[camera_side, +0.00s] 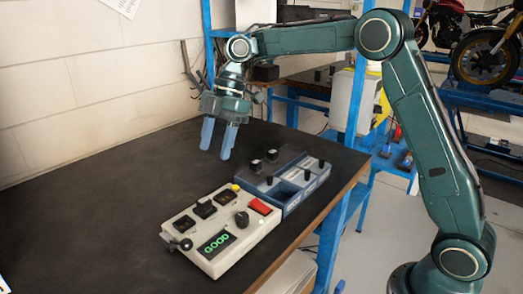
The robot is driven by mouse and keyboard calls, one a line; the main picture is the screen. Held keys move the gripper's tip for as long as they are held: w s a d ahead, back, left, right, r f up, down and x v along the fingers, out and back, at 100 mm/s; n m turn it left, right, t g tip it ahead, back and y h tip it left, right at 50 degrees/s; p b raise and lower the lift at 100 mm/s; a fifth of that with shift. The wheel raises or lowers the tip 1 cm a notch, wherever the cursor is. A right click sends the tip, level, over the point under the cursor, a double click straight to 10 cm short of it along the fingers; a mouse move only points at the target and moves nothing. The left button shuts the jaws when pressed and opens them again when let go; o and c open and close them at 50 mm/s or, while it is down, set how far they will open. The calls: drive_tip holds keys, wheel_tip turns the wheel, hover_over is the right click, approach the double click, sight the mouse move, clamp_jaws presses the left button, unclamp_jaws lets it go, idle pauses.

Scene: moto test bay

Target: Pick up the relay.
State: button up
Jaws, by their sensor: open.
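My gripper (216,151) is open and empty, its two blue fingers pointing down above the black table, behind and left of a blue-grey tray (291,208). Small dark parts stand on the tray: two larger black ones with light tops at its back (256,167) (271,156), and smaller ones at the front and right. I cannot tell for sure which part is the relay. A beige test box (191,255) stands beside the tray at the front. It bears several black parts (204,209), a knob, a yellow button, a red button (258,206) and a green "GOOD" display (217,242).
The black table (90,225) is clear to the left and behind. Its right edge (315,222) runs close to the box and tray. A blue shelf frame (357,95) and motorcycles (488,55) are in the background.

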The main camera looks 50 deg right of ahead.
hover_over(204, 200)
drive_tip(key=d, duration=0.2)
drive_tip(key=shift+d+f, duration=0.15)
drive_tip(key=shift+f, duration=3.45)
drive_tip(key=shift+x, duration=2.6)
drive_tip(key=shift+d, duration=0.1)
clamp_jaws()
wheel_tip(204, 200, up, 10)
